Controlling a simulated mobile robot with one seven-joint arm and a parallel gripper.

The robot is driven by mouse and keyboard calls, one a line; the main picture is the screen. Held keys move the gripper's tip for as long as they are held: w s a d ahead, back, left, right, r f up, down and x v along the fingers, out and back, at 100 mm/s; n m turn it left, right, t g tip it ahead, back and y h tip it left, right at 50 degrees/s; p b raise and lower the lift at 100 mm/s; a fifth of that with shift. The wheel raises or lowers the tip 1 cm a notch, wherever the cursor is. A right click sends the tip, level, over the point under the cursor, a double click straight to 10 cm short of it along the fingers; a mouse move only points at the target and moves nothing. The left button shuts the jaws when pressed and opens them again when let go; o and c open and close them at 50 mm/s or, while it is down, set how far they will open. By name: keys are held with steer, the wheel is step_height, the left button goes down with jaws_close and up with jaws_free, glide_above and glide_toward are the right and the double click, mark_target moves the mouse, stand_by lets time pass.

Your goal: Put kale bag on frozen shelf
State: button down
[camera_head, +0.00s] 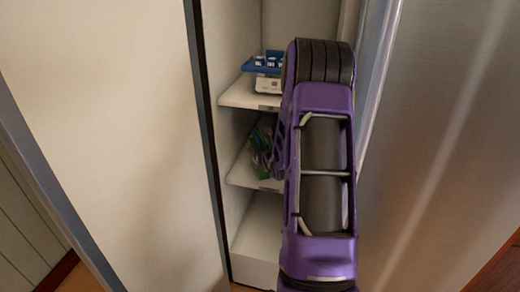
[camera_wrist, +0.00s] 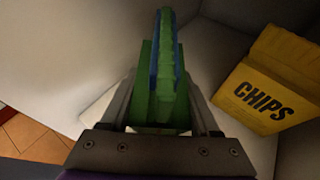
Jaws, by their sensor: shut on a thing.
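The kale bag, a green pack with blue edges (camera_wrist: 166,60), stands upright between the fingers of my gripper (camera_wrist: 163,108) in the wrist view. My gripper is shut on it. In the head view, part of the green bag (camera_head: 261,146) shows beside my purple arm, inside the open cabinet at the middle shelf (camera_head: 243,174). My arm hides the fingers there, and I cannot tell whether the bag touches the shelf. No label shows which shelf is the frozen one.
A yellow chips package (camera_wrist: 270,88) stands to the right of my gripper in the wrist view. A blue tray (camera_head: 263,64) with small white items is on the upper shelf (camera_head: 240,95). The lower level (camera_head: 258,235) looks clear where visible. Door panels flank the opening.

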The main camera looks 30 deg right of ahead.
steer(key=shift+c, duration=0.2)
jaws_free()
steer(key=shift+f, duration=0.1)
steer(key=p+v, duration=0.1)
steer(key=v, duration=1.6)
steer(key=shift+a+p, duration=0.15)
steer(key=shift+p, duration=0.15)
